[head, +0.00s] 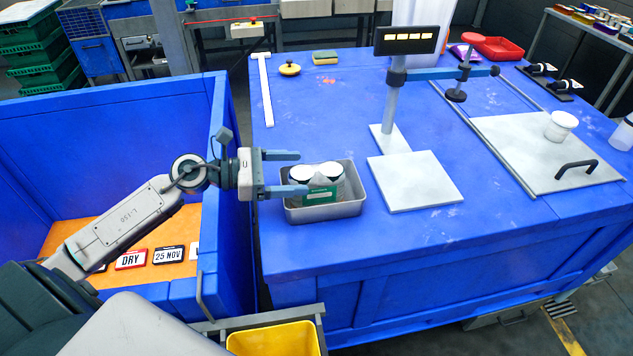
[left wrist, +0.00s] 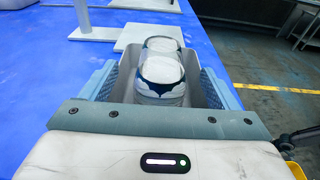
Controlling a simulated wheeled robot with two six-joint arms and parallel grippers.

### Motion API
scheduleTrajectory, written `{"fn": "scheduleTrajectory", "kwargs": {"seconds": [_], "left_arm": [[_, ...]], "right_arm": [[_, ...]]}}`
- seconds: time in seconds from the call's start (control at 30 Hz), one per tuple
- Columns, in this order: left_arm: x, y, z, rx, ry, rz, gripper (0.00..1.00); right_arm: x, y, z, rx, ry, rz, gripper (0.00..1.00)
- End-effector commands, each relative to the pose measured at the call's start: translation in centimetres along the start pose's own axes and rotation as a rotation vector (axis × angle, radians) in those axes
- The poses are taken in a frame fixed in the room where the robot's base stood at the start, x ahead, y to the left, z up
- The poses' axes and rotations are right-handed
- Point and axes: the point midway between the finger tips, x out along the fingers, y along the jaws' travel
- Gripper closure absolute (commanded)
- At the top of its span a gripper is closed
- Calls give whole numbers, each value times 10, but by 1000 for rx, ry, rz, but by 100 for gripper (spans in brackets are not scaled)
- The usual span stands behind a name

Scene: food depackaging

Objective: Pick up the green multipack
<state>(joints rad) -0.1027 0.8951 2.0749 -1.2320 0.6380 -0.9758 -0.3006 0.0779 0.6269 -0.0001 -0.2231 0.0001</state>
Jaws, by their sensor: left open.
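The green multipack (head: 319,194) is a pair of white-lidded cups with a green label on the front. It stands in a grey metal tray (head: 328,210) on the blue table. My left gripper (head: 299,172) is open at the tray's left side, its fingers pointing right toward the cups. In the left wrist view the cups (left wrist: 160,70) stand one behind the other in the tray (left wrist: 208,92), between the spread fingers of my left gripper (left wrist: 160,88). Contact between fingers and cups cannot be made out. My right gripper is not in view.
A scale with a display (head: 405,40) and a white plate (head: 414,181) stands right of the tray. A blue-walled bin (head: 110,120) with label cards lies left. A yellow bin (head: 275,340) sits below the table's front edge. The table front is clear.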

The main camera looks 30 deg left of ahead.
Motion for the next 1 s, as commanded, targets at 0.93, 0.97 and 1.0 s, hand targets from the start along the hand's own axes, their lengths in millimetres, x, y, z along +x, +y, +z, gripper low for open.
{"fn": "scheduleTrajectory", "kwargs": {"seconds": [0.93, 0.97, 1.0], "left_arm": [[40, -2, -1, -1, 1, 0, 41], [40, -2, -1, -1, 1, 0, 47], [40, -2, -1, -1, 1, 0, 54]], "right_arm": [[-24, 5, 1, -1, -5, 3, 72], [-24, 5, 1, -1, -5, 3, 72], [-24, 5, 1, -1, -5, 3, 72]]}}
